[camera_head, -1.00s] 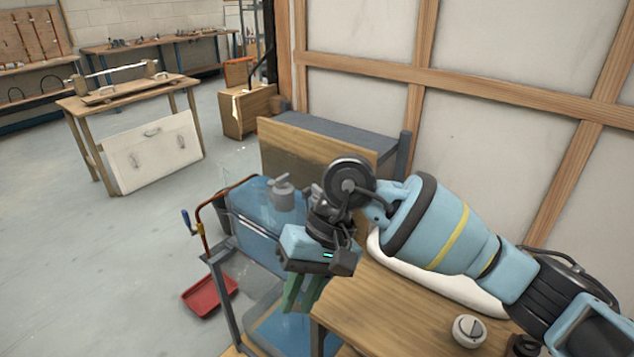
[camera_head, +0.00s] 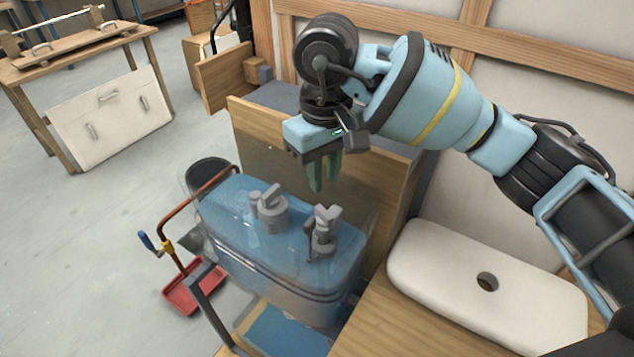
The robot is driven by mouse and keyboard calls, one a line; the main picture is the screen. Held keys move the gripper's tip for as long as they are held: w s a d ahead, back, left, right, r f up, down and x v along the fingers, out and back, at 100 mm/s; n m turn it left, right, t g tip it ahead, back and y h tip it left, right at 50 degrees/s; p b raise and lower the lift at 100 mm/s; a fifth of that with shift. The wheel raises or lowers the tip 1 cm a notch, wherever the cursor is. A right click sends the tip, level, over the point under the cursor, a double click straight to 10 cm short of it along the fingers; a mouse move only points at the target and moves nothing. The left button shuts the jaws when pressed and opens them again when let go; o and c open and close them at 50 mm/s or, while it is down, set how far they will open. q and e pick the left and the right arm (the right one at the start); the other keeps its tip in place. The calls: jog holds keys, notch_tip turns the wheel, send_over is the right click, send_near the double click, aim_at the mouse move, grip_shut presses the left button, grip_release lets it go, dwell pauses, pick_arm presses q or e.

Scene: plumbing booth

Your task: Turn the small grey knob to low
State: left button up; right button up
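Two grey fittings stand on the clear, blue-tinted tank: a round left one with a raised handle (camera_head: 271,210) and a more upright right one (camera_head: 324,232). I cannot tell which of them carries the small grey knob, and no setting can be read. My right gripper (camera_head: 325,176) points down above and behind the two fittings, clear of both. Its green fingers show a narrow gap with nothing between them. My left gripper is not in view.
A white lid with a round hole (camera_head: 440,282) lies on the wooden bench (camera_head: 390,325) at right. A wooden board (camera_head: 280,150) stands behind the tank. A red tray (camera_head: 195,290) and a bent copper-coloured pipe (camera_head: 172,215) are at its left.

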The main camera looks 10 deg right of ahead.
aim_at(324, 211)
jog(key=shift+s, duration=0.15)
jog(key=shift+s+f, duration=0.15)
jog(key=shift+f, duration=0.4)
notch_tip(324, 211, down, 7)
jog(key=shift+r+p, duration=0.2)
jog(key=shift+p, duration=0.1)
grip_shut()
